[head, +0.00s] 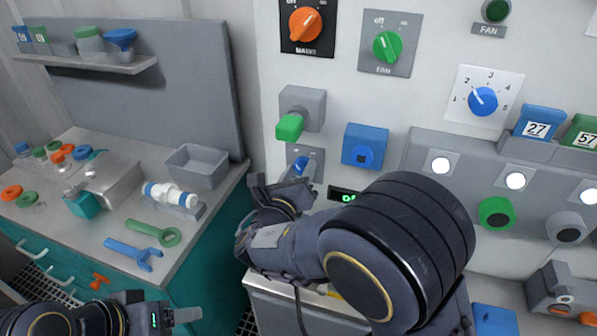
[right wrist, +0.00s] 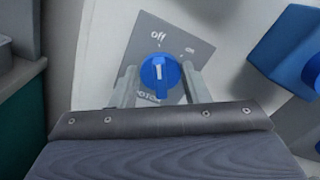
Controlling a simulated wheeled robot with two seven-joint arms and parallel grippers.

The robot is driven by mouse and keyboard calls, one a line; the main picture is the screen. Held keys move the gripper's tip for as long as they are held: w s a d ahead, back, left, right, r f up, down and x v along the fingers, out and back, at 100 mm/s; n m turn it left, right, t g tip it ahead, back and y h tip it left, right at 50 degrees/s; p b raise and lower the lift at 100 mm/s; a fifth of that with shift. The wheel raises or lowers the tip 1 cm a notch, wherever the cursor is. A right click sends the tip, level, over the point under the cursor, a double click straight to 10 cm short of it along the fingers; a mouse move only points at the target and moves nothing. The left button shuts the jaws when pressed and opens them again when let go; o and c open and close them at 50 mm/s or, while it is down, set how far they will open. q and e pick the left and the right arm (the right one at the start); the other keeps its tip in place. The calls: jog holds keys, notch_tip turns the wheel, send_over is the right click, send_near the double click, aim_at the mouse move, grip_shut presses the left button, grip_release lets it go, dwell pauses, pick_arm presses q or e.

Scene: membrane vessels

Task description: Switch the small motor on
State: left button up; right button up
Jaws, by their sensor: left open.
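The blue small-motor knob (head: 301,167) sits on a grey plate low on the white panel. In the right wrist view the knob (right wrist: 160,74) has a white mark pointing roughly toward "off", with "on" to the right. My right gripper (right wrist: 160,84) has one finger on each side of the knob, very close. I cannot tell whether they touch it. In the head view my right gripper (head: 296,186) is just below the knob and its arm hides part of the panel. My left gripper (head: 185,316) is open and empty at the bottom left.
A green-handled box (head: 302,107) is above the knob and a blue box (head: 365,146) is to its right. A dark display (head: 347,196) with green letters is partly hidden by my arm. A bench (head: 100,225) with tools stands at left.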

jog(key=shift+c, duration=1.1)
jog(key=shift+f+m+b, duration=0.2)
jog(key=shift+m+b, duration=0.7)
jog(key=shift+b, duration=0.2)
jog(key=m+b, duration=0.7)
jog(key=b, duration=0.2)
jog(key=shift+d+m, duration=0.15)
jog(key=shift+m, duration=0.15)
jog(key=m+b, duration=0.2)
jog(key=b, duration=0.1)
jog(key=shift+r+m, duration=0.15)
jog(key=shift+m, duration=0.25)
jog(key=shift+s, duration=0.1)
jog(key=o, duration=0.9)
jog(key=shift+o, duration=0.2)
